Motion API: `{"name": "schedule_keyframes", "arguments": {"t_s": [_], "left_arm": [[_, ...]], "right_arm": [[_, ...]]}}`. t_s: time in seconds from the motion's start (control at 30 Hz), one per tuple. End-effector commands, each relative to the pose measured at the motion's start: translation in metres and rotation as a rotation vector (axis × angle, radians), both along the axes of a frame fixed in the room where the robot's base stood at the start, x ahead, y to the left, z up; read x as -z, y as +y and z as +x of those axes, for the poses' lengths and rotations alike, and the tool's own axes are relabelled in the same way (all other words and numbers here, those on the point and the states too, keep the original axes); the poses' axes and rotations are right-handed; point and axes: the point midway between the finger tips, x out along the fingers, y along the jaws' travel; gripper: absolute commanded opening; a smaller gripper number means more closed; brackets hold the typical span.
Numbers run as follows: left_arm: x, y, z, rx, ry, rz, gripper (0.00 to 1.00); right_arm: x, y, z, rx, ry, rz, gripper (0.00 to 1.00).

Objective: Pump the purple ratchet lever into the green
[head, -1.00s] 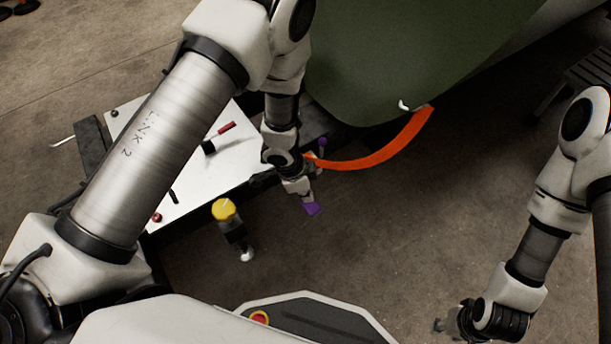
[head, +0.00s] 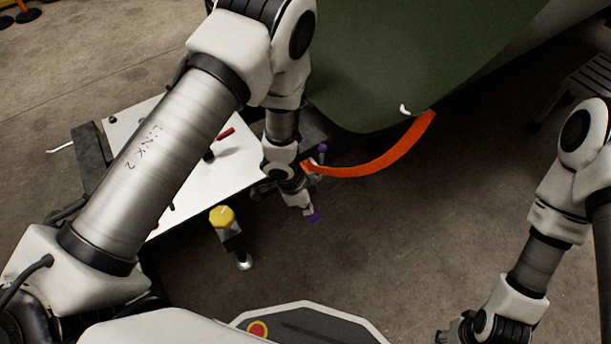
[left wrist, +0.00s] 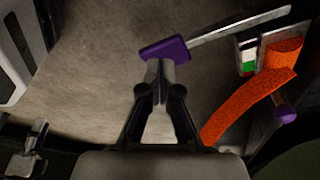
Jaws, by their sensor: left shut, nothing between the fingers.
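The ratchet lever's purple grip (head: 314,215) shows just past my left gripper (head: 306,208) in the head view. In the left wrist view the purple grip (left wrist: 165,49) lies right at the tips of my left gripper (left wrist: 160,68). The fingers are shut with nothing between them; I cannot tell whether they touch the grip. The lever's silver bar (left wrist: 240,27) runs to the upper right. A small gauge with green, white and red (left wrist: 248,57) sits beside the orange strap (left wrist: 250,103); its reading is too small to tell. My right gripper (head: 447,338) is at the bottom edge, partly cut off.
The orange strap (head: 385,153) curves up to the green fuselage skin (head: 400,50). A purple knob (head: 322,148) sits near its lower end. A white table (head: 205,180) with a red-handled tool (head: 226,132) and a yellow-topped post (head: 222,216) stand left.

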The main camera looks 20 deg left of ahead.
Motion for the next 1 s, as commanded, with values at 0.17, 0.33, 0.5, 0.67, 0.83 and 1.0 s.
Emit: {"name": "schedule_keyframes", "arguments": {"t_s": [0.17, 0.33, 0.5, 0.67, 0.83, 1.0], "left_arm": [[0.0, 0.0, 0.0, 0.0, 0.0, 0.0, 0.0], [0.0, 0.0, 0.0, 0.0, 0.0, 0.0, 0.0], [0.0, 0.0, 0.0, 0.0, 0.0, 0.0, 0.0], [0.006, 0.0, 0.0, 0.0, 0.0, 0.0, 0.0], [0.015, 0.001, 0.001, 0.001, 0.0, 0.0, 0.0], [0.023, 0.002, 0.001, 0.0, 0.0, 0.0, 0.0]], "right_arm": [[0.0, 0.0, 0.0, 0.0, 0.0, 0.0, 0.4], [0.0, 0.0, 0.0, 0.0, 0.0, 0.0, 0.4], [0.0, 0.0, 0.0, 0.0, 0.0, 0.0, 0.4], [0.004, 0.0, 0.0, 0.0, 0.0, 0.0, 0.4], [0.009, 0.0, 0.0, 0.0, 0.0, 0.0, 0.4], [0.014, 0.0, 0.0, 0.0, 0.0, 0.0, 0.4]]}}
